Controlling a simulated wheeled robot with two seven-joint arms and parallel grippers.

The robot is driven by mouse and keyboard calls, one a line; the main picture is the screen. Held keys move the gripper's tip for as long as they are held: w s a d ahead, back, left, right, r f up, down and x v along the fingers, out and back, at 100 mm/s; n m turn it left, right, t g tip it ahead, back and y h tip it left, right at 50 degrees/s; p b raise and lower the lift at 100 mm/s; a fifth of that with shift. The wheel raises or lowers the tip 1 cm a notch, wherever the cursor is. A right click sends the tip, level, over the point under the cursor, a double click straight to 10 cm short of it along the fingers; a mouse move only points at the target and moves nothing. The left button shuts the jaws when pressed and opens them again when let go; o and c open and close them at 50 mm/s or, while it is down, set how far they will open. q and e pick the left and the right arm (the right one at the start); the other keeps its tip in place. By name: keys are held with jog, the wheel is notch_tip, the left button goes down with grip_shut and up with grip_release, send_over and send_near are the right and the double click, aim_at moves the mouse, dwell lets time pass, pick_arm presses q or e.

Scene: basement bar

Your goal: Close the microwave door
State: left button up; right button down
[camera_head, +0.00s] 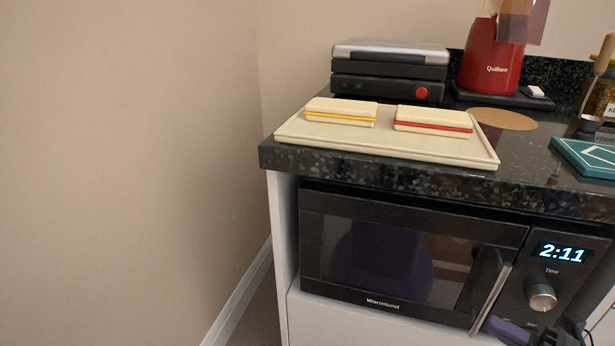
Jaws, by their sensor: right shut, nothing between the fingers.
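The black microwave (568,290) sits in the white cabinet under the counter, its display reading 2:11. Its door (390,255) has a dark window and looks flush or nearly flush with the front. I cannot tell whether it is latched. The door handle (490,295) is a slanted bar at the door's right side. My right gripper (562,332) is shut and empty at the bottom right, below the dial and right of the handle, partly cut off by the frame edge. I cannot tell whether it touches the microwave. My left gripper is not in view.
On the dark counter (535,170) stand a cream tray (385,151) with two sandwiches, a sandwich press (388,75), a red appliance (490,65) and a teal box (588,156). A beige wall fills the left. The floor left of the cabinet is a narrow strip.

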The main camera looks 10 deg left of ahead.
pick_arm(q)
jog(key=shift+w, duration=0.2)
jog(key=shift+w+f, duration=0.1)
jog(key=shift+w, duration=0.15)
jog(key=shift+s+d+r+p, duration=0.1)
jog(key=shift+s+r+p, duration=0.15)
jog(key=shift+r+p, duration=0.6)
pick_arm(e)
jog(key=v, duration=1)
